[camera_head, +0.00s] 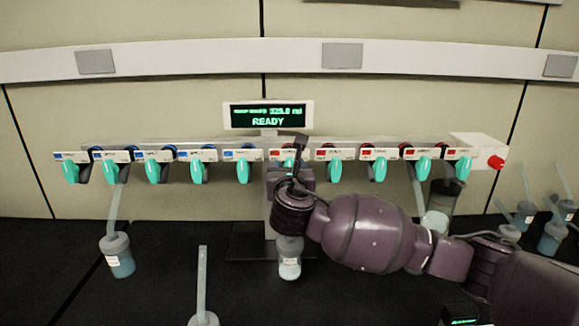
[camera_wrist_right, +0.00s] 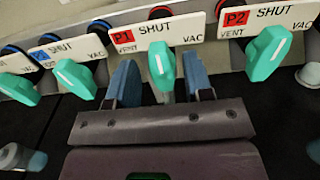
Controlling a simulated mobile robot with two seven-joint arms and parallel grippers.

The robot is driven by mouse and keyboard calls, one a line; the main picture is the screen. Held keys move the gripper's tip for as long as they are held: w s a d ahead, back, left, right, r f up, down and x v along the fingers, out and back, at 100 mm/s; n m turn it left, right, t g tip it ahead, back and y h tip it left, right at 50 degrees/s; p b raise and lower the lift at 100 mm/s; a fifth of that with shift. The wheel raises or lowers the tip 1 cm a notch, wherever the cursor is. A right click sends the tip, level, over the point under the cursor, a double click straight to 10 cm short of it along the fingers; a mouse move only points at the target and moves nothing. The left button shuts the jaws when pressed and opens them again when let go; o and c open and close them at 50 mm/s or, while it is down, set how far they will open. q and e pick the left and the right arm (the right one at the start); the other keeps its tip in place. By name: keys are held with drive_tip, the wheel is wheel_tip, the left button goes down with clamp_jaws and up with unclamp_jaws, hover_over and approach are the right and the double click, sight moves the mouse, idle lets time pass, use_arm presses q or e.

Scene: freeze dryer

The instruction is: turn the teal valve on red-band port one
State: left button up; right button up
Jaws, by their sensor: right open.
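The teal valve on red-band port one (camera_wrist_right: 161,66) shows in the right wrist view below a plate with a red P1 patch (camera_wrist_right: 122,37) and the words VENT, SHUT and VAC. Its white mark points up toward SHUT. My right gripper (camera_wrist_right: 160,72) is open, with one blue finger pad on each side of this valve. Small gaps show between pads and valve, so it does not look gripped. In the head view my right gripper (camera_head: 297,165) is at the middle of the manifold and mostly hides this valve. My left gripper is not in view.
The red-band P2 valve (camera_wrist_right: 268,54) is close on the right; blue-band valves (camera_wrist_right: 75,78) are on the left. A display (camera_head: 268,115) reads READY. A red knob (camera_head: 496,162) is at the right end.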

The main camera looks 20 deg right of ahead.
drive_tip(key=shift+w+d, duration=0.2)
drive_tip(key=shift+w, duration=0.4)
clamp_jaws()
